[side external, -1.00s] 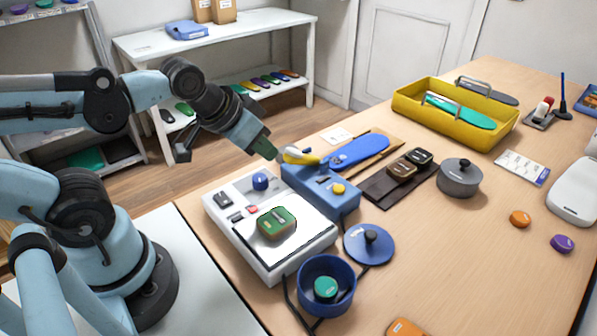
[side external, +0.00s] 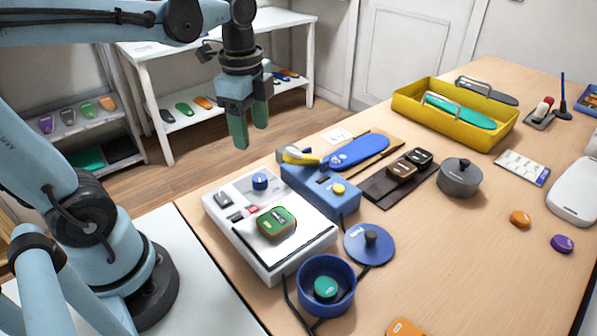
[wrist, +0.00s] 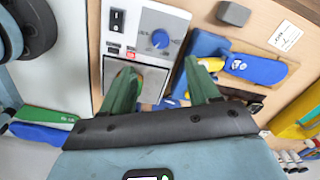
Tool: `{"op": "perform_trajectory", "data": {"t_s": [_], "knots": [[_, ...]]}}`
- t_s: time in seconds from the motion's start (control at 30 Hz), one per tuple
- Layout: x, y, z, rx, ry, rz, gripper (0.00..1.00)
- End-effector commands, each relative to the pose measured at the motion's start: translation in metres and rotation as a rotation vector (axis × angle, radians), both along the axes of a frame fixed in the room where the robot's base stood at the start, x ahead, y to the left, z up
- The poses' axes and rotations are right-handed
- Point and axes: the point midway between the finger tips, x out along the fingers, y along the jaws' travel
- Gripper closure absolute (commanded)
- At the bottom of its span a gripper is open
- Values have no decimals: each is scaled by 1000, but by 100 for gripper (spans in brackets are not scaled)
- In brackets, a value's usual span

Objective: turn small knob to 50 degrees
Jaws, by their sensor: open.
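A small blue knob (side external: 260,181) stands on the back part of a white heating unit (side external: 216,206) with a bright metal plate. In the wrist view the knob (wrist: 160,39) shows from above with a pale pointer mark; its exact angle is too small to read. My gripper (side external: 248,138), with green fingers, points down in the air above and behind the unit, apart from the knob. In the wrist view its fingers (wrist: 165,92) are spread wide with nothing between them. A green block with a brown edge (side external: 276,222) lies on the plate.
A blue device (side external: 322,190) with a yellow knob stands close right of the unit. A blue pot (side external: 326,286) and its lid (side external: 369,244) are in front. A grey pot (side external: 459,177) and yellow tray (side external: 455,115) stand farther right.

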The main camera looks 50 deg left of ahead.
Motion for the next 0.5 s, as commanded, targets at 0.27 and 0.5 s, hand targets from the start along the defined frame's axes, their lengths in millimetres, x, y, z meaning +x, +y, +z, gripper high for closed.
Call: {"op": "perform_trajectory", "data": {"t_s": [0.27, 0.5], "knots": [[2, 1, -31, 0, -2, 2, 40], [3, 1, -62, 0, -3, 3, 40]]}}
